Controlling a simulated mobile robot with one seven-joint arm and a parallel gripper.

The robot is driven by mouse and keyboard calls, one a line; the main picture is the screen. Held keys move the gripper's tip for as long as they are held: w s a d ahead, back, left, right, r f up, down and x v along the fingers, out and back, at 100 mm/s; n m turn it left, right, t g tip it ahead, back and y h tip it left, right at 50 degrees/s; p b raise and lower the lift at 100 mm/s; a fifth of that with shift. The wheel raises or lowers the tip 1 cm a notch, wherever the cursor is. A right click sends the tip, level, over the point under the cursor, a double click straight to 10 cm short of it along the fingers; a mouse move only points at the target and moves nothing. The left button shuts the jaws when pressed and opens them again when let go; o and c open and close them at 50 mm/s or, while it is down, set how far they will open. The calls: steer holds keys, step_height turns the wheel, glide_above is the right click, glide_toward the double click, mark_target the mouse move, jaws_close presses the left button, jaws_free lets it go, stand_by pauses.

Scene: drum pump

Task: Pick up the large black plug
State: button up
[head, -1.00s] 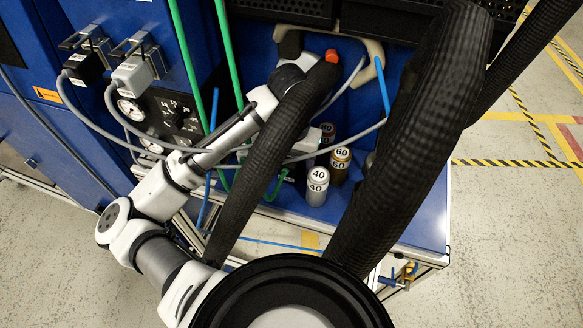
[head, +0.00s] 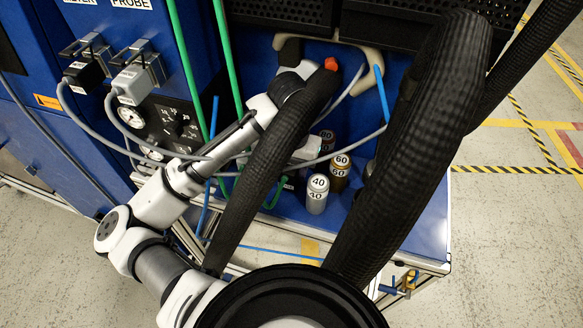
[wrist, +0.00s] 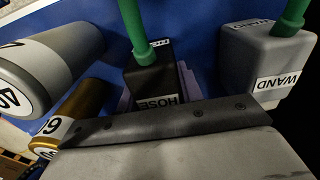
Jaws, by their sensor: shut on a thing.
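The large black plug (wrist: 153,72) labelled HOSE shows in the wrist view, with a green hose rising from its top.
A grey plug (wrist: 268,62) labelled WAND stands to the right. Bottles marked 40 (head: 317,195) and 60 (head: 340,172) stand close by on the blue surface. Ribbed tubes (head: 415,140) cross in front. Black (head: 84,72) and grey (head: 134,80) connectors with grey cables sit on the left panel.

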step_height(320, 180, up, 7)
steer(key=shift+s+r, duration=0.1)
steer(key=shift+s, duration=0.05)
steer(key=s+a+b, duration=0.3)
steer(key=s+b, duration=0.3)
steer(key=s, duration=0.3)
steer(key=s+a+b, duration=0.3)
steer(key=s+b, duration=0.4)
steer(key=s, duration=0.2)
steer(key=shift+s+f+b, duration=0.2)
steer(key=shift+s+b, duration=0.1)
steer(key=shift+s, duration=0.05)
